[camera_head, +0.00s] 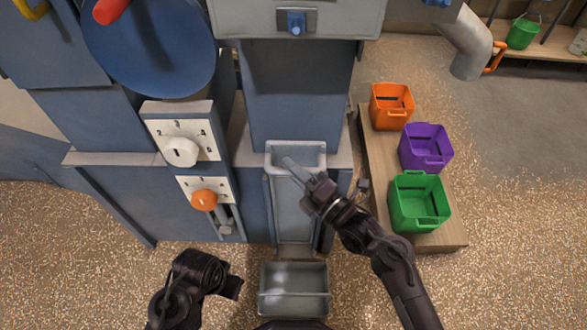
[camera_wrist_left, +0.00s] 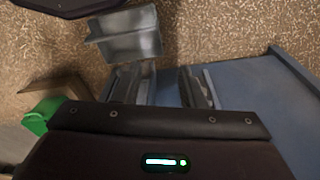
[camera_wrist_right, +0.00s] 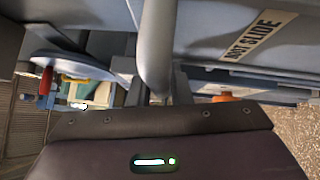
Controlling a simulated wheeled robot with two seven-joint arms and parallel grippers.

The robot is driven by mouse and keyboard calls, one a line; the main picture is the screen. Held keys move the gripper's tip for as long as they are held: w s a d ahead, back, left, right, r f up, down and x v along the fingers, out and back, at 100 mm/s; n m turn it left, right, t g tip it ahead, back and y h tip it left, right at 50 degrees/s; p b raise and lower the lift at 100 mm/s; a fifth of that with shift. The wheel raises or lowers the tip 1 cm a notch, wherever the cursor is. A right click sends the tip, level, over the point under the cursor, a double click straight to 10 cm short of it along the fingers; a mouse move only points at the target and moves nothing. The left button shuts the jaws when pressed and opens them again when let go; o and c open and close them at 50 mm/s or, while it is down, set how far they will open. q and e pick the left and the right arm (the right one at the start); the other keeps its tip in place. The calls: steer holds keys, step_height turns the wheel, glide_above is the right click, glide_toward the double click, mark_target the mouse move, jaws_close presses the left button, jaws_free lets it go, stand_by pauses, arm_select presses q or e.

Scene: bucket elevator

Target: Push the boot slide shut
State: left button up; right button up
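A label reading BOOT SLIDE (camera_wrist_right: 258,35) is on a grey-blue panel in the right wrist view. In the head view a grey open-topped box (camera_head: 296,148) tops a narrow upright channel (camera_head: 293,215) on the machine's front. I cannot tell which part is the slide or how far open it stands. My right gripper (camera_head: 302,178) is at the front of this box. A pale grey bar (camera_wrist_right: 157,55) runs up from it; whether it is held or only touched is unclear. My left gripper (camera_head: 236,287) is low, left of the grey bin, and its fingers are hidden.
A grey bin (camera_head: 293,300) stands on the floor below the channel. Left are a white knob (camera_head: 181,151) and an orange knob (camera_head: 204,200). Orange (camera_head: 392,105), purple (camera_head: 426,147) and green (camera_head: 418,202) crates stand on a bench at right.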

jaws_close()
